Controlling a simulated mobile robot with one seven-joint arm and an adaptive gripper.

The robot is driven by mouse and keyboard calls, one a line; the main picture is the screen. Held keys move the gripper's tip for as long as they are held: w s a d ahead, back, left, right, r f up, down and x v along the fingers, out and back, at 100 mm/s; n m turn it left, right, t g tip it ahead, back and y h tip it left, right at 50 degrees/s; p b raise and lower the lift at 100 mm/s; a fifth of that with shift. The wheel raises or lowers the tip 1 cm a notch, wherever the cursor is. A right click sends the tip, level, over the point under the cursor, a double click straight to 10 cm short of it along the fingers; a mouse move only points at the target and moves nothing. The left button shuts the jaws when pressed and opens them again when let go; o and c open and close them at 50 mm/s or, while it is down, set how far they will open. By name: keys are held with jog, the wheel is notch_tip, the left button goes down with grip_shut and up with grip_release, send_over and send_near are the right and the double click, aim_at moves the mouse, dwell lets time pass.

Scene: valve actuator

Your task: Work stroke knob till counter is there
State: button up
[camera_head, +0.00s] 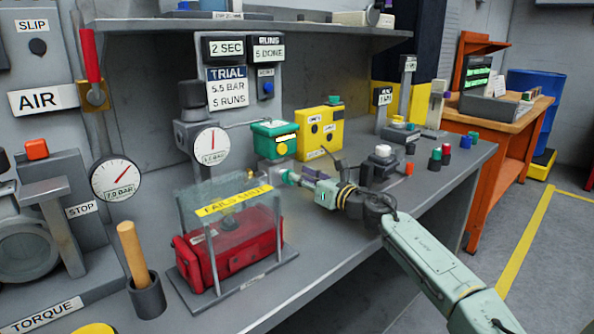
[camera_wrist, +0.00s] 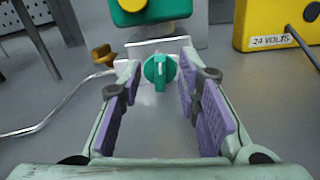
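A round green knob (camera_wrist: 160,72) with a raised grip bar is in the middle of the wrist view, on a pale plate below a green box. I take it to be the stroke knob. My gripper (camera_wrist: 160,78) is open, with a purple-padded finger on each side of the knob and narrow gaps visible. In the head view my gripper (camera_head: 290,177) reaches in below the green box (camera_head: 275,140), hiding most of the knob. The runs counter sign (camera_head: 267,48) above reads "5 DONE". The trial sign (camera_head: 227,87) reads "5.5 BAR, 5 RUNS".
A clear guard (camera_head: 232,195) over a red actuator (camera_head: 235,258) stands left of my gripper. A yellow box (camera_head: 320,132) marked 24 volts (camera_wrist: 280,40) is to the right. A silver tube (camera_wrist: 60,128) with a brass fitting lies left of the fingers. Dials (camera_head: 118,178) stand farther left.

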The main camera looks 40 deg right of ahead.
jog(key=shift+w+a, duration=0.1)
jog(key=shift+w, duration=1.1)
jog(key=shift+c, duration=0.3)
grip_shut()
